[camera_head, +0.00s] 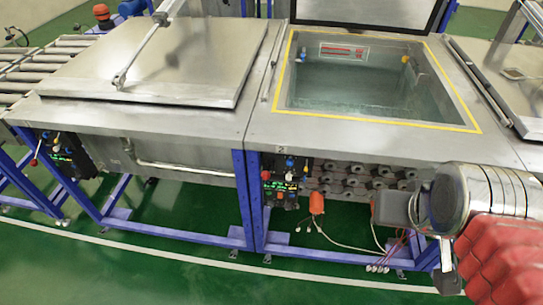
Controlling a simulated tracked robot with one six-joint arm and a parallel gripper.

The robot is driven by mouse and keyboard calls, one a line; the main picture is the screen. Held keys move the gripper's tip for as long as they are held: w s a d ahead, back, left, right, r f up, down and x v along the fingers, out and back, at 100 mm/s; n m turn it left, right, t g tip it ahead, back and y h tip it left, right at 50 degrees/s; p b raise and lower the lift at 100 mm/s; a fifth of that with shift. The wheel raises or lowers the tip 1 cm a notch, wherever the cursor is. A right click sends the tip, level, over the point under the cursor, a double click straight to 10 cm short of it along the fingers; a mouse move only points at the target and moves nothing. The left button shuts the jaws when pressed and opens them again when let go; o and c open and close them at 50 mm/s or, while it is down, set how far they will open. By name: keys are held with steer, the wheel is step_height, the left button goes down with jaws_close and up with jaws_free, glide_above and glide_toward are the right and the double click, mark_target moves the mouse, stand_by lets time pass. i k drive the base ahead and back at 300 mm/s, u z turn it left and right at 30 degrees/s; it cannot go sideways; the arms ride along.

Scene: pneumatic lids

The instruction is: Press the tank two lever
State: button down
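Tank two (262,128) is the middle tank, with a small "2" on its front edge. Its lid (362,12) stands raised at the back, and water shows inside a yellow-edged opening. Its black control panel (284,180) hangs under the front edge at the left, with small blue and red knobs and green displays. A lever on this panel is too small to make out clearly. My arm is at the lower right, to the right of the panel and apart from it. My gripper's fingers cannot be made out, nor whether it holds anything.
The left tank has a shut metal lid (165,65) and its own panel (66,152) below, with a red-ended lever (36,155). A roller conveyor (35,65) is at the far left. Blue legs and loose cables (345,243) stand under the tanks. The green floor in front is clear.

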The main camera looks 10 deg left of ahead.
mark_target(266, 175)
steer(key=u, duration=1.6)
steer(key=k, duration=0.6)
steer(key=u, duration=0.25)
steer(key=i, duration=1)
steer(key=z, duration=0.05)
